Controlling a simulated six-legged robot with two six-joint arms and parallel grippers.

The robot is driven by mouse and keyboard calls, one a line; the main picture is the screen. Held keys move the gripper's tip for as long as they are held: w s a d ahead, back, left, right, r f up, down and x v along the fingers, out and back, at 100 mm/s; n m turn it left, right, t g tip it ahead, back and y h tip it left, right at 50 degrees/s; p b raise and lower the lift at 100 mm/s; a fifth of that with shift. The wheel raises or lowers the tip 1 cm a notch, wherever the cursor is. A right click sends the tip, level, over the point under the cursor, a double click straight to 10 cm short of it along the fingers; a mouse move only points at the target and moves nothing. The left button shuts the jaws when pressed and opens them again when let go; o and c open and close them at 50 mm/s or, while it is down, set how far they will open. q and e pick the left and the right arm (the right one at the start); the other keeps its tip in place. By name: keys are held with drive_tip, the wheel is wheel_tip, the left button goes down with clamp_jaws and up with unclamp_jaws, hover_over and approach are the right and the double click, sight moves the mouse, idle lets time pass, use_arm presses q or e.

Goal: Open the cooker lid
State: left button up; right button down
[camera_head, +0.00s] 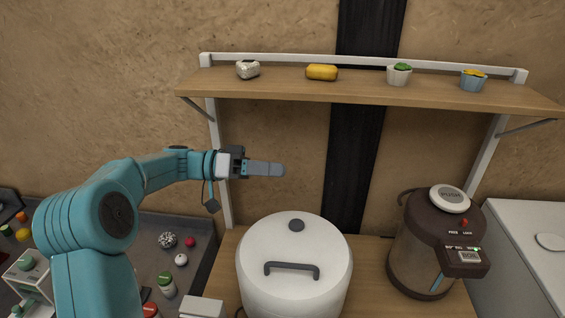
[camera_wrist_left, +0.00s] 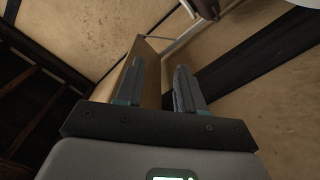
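The white cooker (camera_head: 290,285) stands on the wooden counter at the bottom middle of the head view. The cooker does not show clearly in that view. My right gripper is not in view.
A wooden shelf (camera_head: 360,88) with several small items crosses above the cooker. A dark brown water dispenser (camera_head: 415,250) stands to its right. A dark tray (camera_head: 205,240) with small jars and balls lies to its left. The space directly above the lid is free.

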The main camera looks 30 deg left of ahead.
use_arm(q)
drive_tip(key=shift+x, duration=1.2)
drive_tip(key=shift+w+a+f, duration=0.15)
drive_tip(key=shift+w+a, duration=0.05)
drive_tip(key=shift+w, duration=0.1)
clamp_jaws()
drive_tip(key=shift+s, duration=0.2)
drive_tip(key=shift+w, duration=0.15)
